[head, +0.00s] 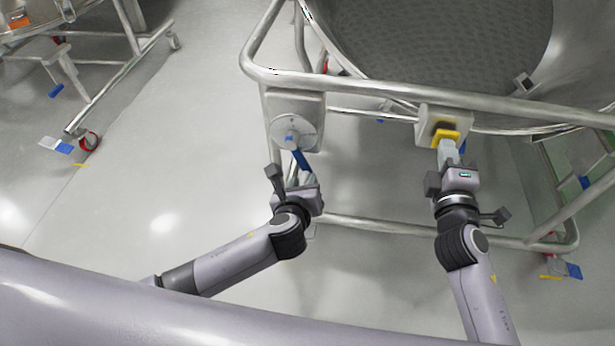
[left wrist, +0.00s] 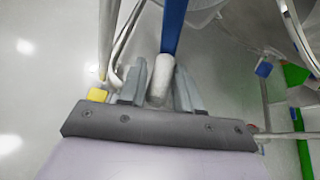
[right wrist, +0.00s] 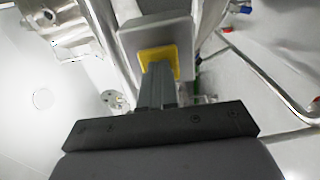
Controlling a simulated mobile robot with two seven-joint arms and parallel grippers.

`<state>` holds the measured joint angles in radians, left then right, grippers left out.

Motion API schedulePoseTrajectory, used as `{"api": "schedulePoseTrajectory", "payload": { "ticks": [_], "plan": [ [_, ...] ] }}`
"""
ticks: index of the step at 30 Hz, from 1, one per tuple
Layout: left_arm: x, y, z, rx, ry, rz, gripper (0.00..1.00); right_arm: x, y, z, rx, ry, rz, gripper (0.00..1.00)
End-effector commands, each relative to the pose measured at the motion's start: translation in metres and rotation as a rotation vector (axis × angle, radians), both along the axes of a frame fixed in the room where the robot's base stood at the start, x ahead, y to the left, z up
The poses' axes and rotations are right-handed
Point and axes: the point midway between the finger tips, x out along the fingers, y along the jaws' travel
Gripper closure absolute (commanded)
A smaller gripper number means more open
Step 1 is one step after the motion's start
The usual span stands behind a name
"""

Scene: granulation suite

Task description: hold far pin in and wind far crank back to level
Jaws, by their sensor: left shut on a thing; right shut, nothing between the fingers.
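The far crank has a round metal disc (head: 294,132) on a frame plate and a blue arm (head: 302,160) slanting down to the right. In the left wrist view its blue arm (left wrist: 173,28) ends in a pale handle (left wrist: 161,78). My left gripper (head: 307,182) is shut on that handle; the left wrist view shows its fingers (left wrist: 160,85) on either side. The far pin's yellow part (head: 445,136) is on a metal block. My right gripper (head: 448,155) is shut and empty, its fingertips against the yellow part (right wrist: 158,58); the pin itself is hidden.
A large steel bowl (head: 440,50) sits in a tubular frame whose top rail (head: 400,88) runs above both grippers. A lower rail (head: 390,227) crosses behind my arms. Another wheeled frame (head: 110,85) stands at upper left.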

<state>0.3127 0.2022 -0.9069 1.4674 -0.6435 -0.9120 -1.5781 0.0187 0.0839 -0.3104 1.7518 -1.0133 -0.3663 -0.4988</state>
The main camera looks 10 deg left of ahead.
Motion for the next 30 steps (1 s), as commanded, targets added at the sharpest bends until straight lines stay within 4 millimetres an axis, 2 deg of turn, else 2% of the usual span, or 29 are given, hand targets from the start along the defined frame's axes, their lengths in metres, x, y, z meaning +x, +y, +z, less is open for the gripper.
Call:
{"api": "schedulePoseTrajectory", "payload": {
  "ticks": [1,12,30],
  "plan": [
    [0.005,-0.003,0.009,-0.009,-0.018,-0.002,0.99,0.001,0.0,0.002,0.0,-0.003,0.001,1.0],
    [0.005,-0.012,0.014,-0.013,-0.021,-0.007,0.99,0.0,0.0,0.001,0.0,-0.002,0.001,1.0],
    [0.004,-0.013,0.013,-0.005,-0.014,0.002,1.0,0.0,0.0,0.001,0.0,0.0,-0.001,1.0]
  ]
}}
